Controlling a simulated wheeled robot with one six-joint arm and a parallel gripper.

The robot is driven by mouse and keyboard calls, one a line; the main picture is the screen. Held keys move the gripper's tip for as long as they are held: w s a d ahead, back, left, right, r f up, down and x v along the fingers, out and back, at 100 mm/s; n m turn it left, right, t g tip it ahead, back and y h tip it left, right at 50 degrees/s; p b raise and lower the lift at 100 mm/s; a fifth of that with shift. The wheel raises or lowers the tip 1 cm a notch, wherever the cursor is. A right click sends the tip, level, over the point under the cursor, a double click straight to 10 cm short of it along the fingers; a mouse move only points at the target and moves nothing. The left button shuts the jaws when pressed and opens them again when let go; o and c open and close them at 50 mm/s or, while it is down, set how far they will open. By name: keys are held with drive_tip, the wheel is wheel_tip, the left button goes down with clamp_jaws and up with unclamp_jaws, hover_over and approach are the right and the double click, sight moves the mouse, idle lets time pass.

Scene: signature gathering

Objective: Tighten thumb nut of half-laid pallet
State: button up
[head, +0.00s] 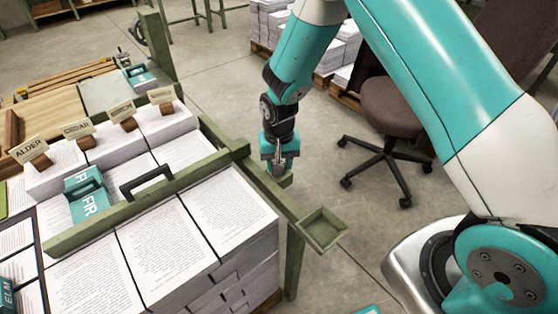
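The half-laid pallet carries stacks of printed sheets (235,212), in higher and lower parts. A green bar (95,229) with a black handle (147,182) lies across the stacks and reaches a green side rail (268,195). My gripper (278,168) hangs pointing down at the right end of this frame, close to a short green end piece (285,181). I cannot make out the thumb nut; the gripper may cover it. The fingertips are small and partly hidden, so I cannot tell whether they are open, shut or touching anything.
Signs reading ALDER (29,149) and CEDAR (77,129) stand on the rear stacks with two more. A teal FIR block (86,203) sits among the sheets. A small green tray (323,229) juts out at right. A brown chair (396,108) stands behind my arm.

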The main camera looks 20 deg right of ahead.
drive_tip(key=shift+w, duration=0.1)
idle(0.3)
drive_tip(key=o, duration=0.9)
drive_tip(key=shift+r, duration=0.15)
wheel_tip(320, 180, up, 17)
drive_tip(key=shift+r+p, duration=0.1)
drive_tip(key=shift+p, duration=0.3)
